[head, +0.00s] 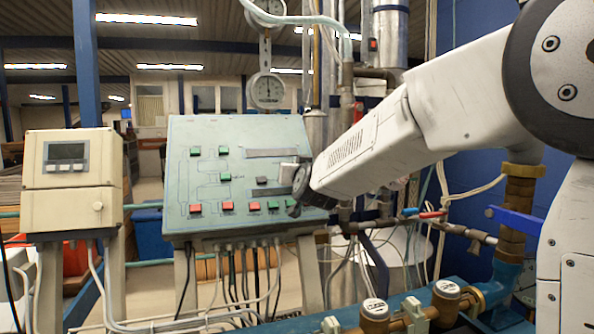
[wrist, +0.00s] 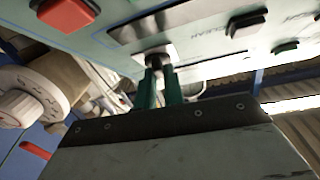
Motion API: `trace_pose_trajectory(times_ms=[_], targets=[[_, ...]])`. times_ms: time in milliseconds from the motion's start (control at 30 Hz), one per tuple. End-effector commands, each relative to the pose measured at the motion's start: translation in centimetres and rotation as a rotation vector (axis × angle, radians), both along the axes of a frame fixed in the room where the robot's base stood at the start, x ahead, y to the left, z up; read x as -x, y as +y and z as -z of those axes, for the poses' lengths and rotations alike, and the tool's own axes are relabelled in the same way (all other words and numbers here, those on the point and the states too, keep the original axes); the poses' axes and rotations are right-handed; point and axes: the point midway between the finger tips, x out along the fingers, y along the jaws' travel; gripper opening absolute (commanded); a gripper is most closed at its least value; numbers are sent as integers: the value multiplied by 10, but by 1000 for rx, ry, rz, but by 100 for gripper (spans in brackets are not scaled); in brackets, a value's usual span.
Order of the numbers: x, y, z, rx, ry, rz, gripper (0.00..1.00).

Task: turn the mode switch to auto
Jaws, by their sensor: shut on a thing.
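The mode switch (wrist: 158,56) is a small dark knob on a pale plate of the control panel, in the wrist view. My gripper (wrist: 161,76) has two green fingers closed on its sides. The knob's marks and its pointing direction cannot be read. In the head view, the sloped pale-green control panel (head: 215,178) stands at centre left. The end of my arm reaches its right side from the right and hides the switch and my fingers there.
Red buttons (head: 227,206) and green buttons (head: 223,150) sit on the panel. A beige meter box (head: 70,185) stands to its left. A round gauge (head: 267,90) and pipes rise behind it. Brass fittings and a blue pipe fill the lower right. Cables hang below the panel.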

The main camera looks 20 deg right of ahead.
Motion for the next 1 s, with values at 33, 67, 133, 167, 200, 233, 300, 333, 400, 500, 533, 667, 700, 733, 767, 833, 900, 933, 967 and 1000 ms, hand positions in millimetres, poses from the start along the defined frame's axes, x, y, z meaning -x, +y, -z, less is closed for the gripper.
trace_pose_trajectory(times_ms=[33, 67, 133, 167, 200, 233, 300, 333, 400, 500, 533, 667, 700, 733, 767, 833, 900, 933, 967, 1000], targets=[[0, 2, 1, -27, 2, 21, 0], [0, 2, 1, -44, 2, 36, 0], [0, 4, 1, -85, 2, 73, 0], [-1, 4, 1, -105, 2, 90, 0], [-1, 4, 0, -131, 1, 113, 0], [-1, 5, 0, -149, 2, 131, 0], [-1, 5, 0, -195, 2, 172, 0], [-1, 6, 0, -214, 2, 189, 0], [-1, 6, -1, -257, 1, 228, 0], [-2, 7, -1, -315, 2, 280, 0], [-2, 8, -1, -331, 3, 294, 0], [-2, 8, -2, -392, 2, 350, 0], [-2, 8, -2, -407, 2, 364, 0], [-2, 8, -2, -419, 2, 374, 0], [-2, 8, -2, -429, 2, 383, 0], [-2, 8, -2, -450, 1, 402, 0], [-3, 8, -2, -465, 2, 416, 0], [-3, 8, -2, -471, 2, 421, 0], [-3, 8, -2, -476, 3, 426, 0], [-3, 8, -2, -481, 2, 431, 0]])
